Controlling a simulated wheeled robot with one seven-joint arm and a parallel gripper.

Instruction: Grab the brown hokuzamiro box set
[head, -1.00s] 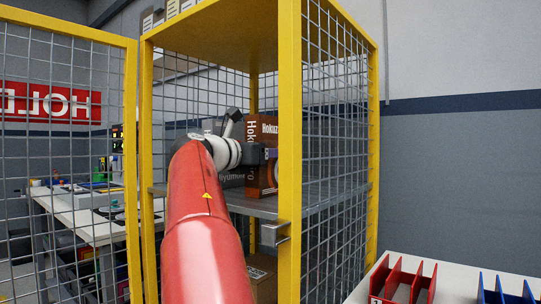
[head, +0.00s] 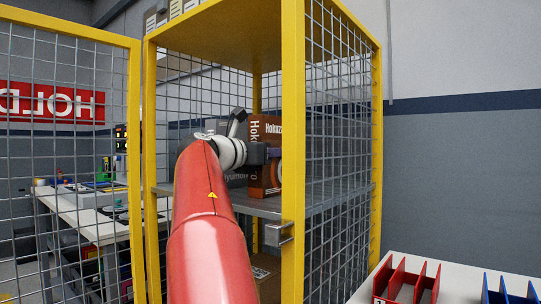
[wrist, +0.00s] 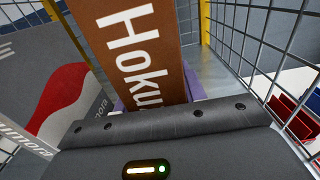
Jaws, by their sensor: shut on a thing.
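The brown Hokuzamiro box (head: 263,181) stands upright in the yellow-framed mesh cage, at the shelf; I cannot tell if it touches the shelf. In the wrist view the brown box (wrist: 143,45) shows its side with large white lettering, running up between the purple finger pads. My gripper (head: 268,154) is shut on it, reaching in through the open cage front; it also shows in the wrist view (wrist: 160,98). Its lower part is hidden by my gripper in the wrist view.
A grey box with a red and white design (wrist: 68,97) stands close left of the brown box. Cage mesh (head: 335,150) and a yellow post (head: 292,150) are close on the right. The mesh door (head: 65,180) is open at left. The shelf (head: 255,207) spans the cage.

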